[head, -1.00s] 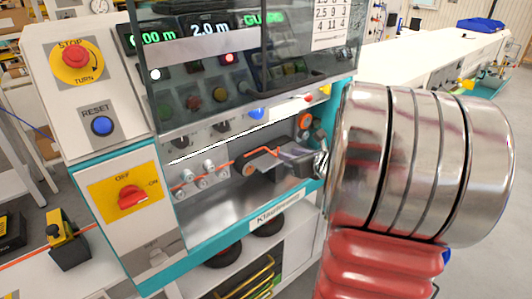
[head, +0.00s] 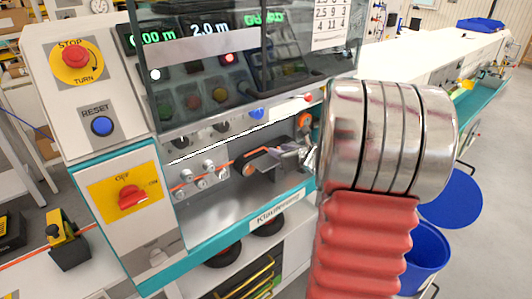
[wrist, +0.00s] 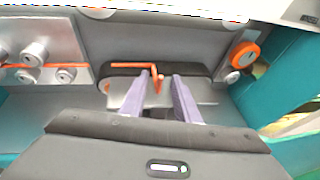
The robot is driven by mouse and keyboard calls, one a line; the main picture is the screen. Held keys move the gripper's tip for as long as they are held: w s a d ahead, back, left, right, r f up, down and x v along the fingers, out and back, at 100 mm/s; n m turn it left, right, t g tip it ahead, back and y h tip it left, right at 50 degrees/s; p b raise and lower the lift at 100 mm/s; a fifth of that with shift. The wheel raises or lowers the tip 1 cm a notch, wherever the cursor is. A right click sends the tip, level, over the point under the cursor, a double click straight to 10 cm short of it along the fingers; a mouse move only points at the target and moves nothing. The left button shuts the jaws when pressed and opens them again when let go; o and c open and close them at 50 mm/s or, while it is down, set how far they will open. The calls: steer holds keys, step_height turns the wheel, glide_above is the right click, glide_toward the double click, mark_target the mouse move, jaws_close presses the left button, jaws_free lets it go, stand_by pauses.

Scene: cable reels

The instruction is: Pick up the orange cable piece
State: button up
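The orange cable piece (wrist: 131,66) lies across a dark belt-like part inside the machine in the wrist view. Its right end bends down and shows between the two fingers of my gripper (wrist: 162,75). The fingers are apart, with the left one close to the bent end; I cannot tell if they touch it. In the head view the cable piece (head: 246,156) is small, and my gripper (head: 284,154) reaches in from the right, its tips partly blending with the machine.
A clear cover (head: 245,60) hangs above the machine's opening. A roller block (wrist: 45,60) with orange cable stands at the left, and an orange-ringed knob (wrist: 244,54) and teal side wall (wrist: 295,95) at the right. A blue bin (head: 425,252) stands on the floor.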

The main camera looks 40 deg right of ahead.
steer(key=shift+x, duration=1.05)
steer(key=shift+c, duration=0.6)
jaws_close()
